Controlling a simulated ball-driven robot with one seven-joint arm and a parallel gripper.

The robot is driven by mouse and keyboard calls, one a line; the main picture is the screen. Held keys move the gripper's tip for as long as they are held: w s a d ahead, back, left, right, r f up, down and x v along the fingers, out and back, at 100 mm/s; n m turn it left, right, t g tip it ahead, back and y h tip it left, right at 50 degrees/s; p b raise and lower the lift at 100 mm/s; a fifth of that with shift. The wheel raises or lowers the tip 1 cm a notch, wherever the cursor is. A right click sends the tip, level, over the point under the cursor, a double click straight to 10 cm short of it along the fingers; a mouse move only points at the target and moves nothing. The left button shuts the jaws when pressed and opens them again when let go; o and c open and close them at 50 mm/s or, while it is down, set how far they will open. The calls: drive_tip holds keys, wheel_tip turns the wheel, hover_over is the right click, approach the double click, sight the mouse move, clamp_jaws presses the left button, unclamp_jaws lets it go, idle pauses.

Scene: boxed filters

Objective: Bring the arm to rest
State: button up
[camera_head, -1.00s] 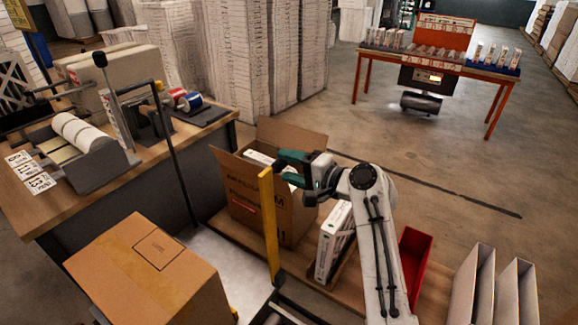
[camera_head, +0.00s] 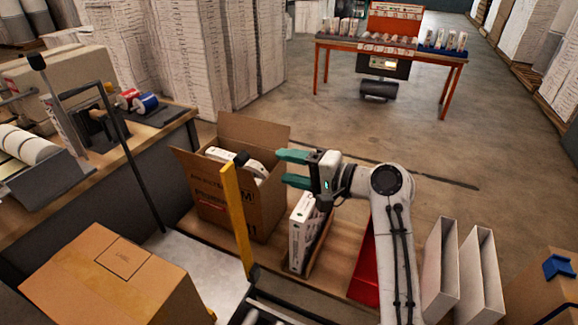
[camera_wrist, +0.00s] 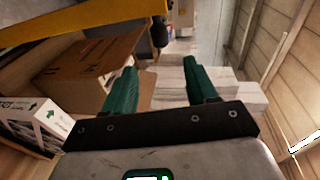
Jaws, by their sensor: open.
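My gripper (camera_head: 288,169) is open, its two green fingers apart with nothing between them. It points left, just right of and above the open cardboard box (camera_head: 258,213). White boxed filters (camera_head: 229,155) show inside that box. In the wrist view, my gripper (camera_wrist: 160,82) also shows empty, with the cardboard box (camera_wrist: 85,65) to its left. My white arm reaches up from the bottom right of the head view. A white filter box (camera_head: 303,232) stands upright in a holder right of the cardboard box, below my gripper.
A yellow post (camera_head: 238,222) stands close in front of the cardboard box. A closed carton (camera_head: 110,280) is at lower left. A red bin (camera_head: 364,270) is partly behind my arm, with white dividers (camera_head: 440,265) to its right. Open floor lies towards the orange table (camera_head: 391,48).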

drive_tip(key=s+d+f+n+g+h, duration=0.1)
drive_tip(key=s+d+f+h, duration=0.3)
drive_tip(key=s+d+f, duration=0.6)
drive_tip(key=s+d+f+n+g+h, duration=0.1)
drive_tip(key=s+d+f+h, duration=0.35)
drive_tip(key=s+f, duration=0.6)
drive_tip(key=s+d+f+n+g+h, duration=0.1)
drive_tip(key=s+d+f+h, duration=0.1)
drive_tip(key=s+d, duration=0.2)
drive_tip(key=s+d+f+g+h, duration=0.2)
drive_tip(key=s+d, duration=0.3)
drive_tip(key=s, duration=0.6)
drive_tip(key=s+d+f+n+g+h, duration=0.1)
drive_tip(key=s+d+f+h, duration=0.1)
drive_tip(key=s+d, duration=0.3)
drive_tip(key=s, duration=0.2)
drive_tip(key=shift+s+f+n+g, duration=0.3)
drive_tip(key=shift+s+f, duration=0.1)
drive_tip(key=shift+a, duration=0.1)
